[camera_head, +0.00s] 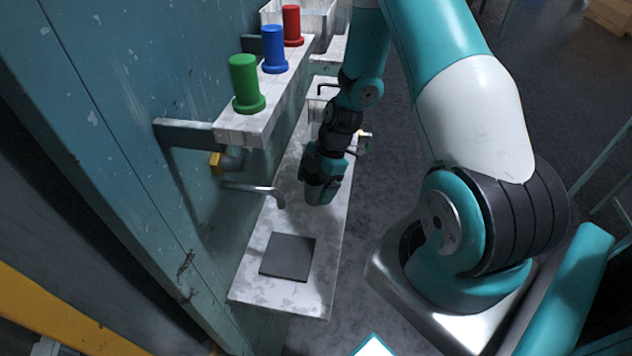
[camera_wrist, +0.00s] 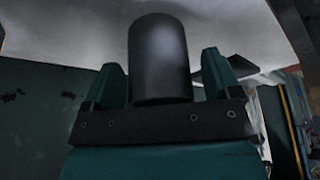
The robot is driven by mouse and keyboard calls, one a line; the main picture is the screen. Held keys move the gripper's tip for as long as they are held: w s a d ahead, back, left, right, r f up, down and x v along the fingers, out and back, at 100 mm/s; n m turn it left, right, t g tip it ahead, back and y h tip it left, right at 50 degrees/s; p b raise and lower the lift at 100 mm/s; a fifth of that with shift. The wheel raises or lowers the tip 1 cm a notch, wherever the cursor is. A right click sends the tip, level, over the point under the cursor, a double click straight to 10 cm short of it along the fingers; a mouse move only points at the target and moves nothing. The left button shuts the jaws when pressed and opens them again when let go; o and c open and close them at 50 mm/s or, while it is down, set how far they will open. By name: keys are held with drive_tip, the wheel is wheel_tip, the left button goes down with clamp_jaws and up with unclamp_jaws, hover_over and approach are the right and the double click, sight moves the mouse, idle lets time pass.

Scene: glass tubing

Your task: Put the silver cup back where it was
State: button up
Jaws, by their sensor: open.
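In the wrist view a smooth dark grey cylinder (camera_wrist: 160,58), which looks like the silver cup in shadow, stands between the two fingers of my gripper (camera_wrist: 160,82). The fingers are open, one on each side of it, with a visible gap. In the head view my gripper (camera_head: 320,188) is low over the pale lower shelf (camera_head: 262,290), and no cup can be made out there; my gripper may hide it. A dark square pad (camera_head: 288,257) lies bare on the near part of that shelf.
A metal spout (camera_head: 262,191) sticks out from the wall beside my gripper. An upper shelf (camera_head: 230,127) holds a green (camera_head: 246,84), a blue (camera_head: 273,48) and a red peg (camera_head: 292,26). A pale bin (camera_head: 322,18) is at the far end.

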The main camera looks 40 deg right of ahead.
drive_tip(key=b+v, duration=0.2)
drive_tip(key=v, duration=1)
drive_tip(key=shift+r, duration=0.2)
drive_tip(key=shift+a, duration=0.1)
